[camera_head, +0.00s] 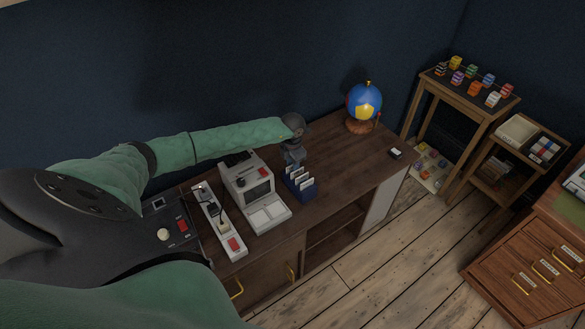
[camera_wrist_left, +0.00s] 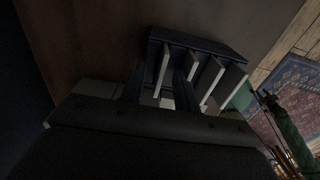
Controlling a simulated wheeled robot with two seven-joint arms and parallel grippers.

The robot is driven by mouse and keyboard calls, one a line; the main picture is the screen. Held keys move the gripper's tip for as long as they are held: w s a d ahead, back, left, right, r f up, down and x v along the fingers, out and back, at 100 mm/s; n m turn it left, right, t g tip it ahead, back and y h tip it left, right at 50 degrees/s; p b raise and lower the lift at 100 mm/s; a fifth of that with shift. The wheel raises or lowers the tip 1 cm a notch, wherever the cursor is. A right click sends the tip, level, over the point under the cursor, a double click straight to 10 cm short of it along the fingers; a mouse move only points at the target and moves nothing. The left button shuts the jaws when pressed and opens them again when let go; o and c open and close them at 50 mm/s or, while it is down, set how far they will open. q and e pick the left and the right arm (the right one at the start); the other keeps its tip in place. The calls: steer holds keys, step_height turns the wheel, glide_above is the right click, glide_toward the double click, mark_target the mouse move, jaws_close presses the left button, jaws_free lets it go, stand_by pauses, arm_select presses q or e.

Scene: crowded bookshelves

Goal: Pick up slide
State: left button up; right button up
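A small blue rack (camera_head: 302,192) holding several upright white slides (camera_head: 306,180) stands on the dark wooden desk, right of a beige machine. My left gripper (camera_head: 293,160) points down just behind and above the rack. In the left wrist view the rack (camera_wrist_left: 200,42) is seen from above, with the slides (camera_wrist_left: 213,82) standing in a row. The fingers of my left gripper (camera_wrist_left: 160,88) are dark and apart, close to the nearest slides.
The beige machine (camera_head: 254,190) and a white strip device (camera_head: 218,222) stand left of the rack. A blue globe (camera_head: 364,102) is at the back right, and a small black-and-white item (camera_head: 395,153) lies near the right edge. The desk (camera_head: 345,157) between them is clear.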

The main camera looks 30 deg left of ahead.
arm_select(q)
steer(key=shift+c, duration=0.4)
jaws_close()
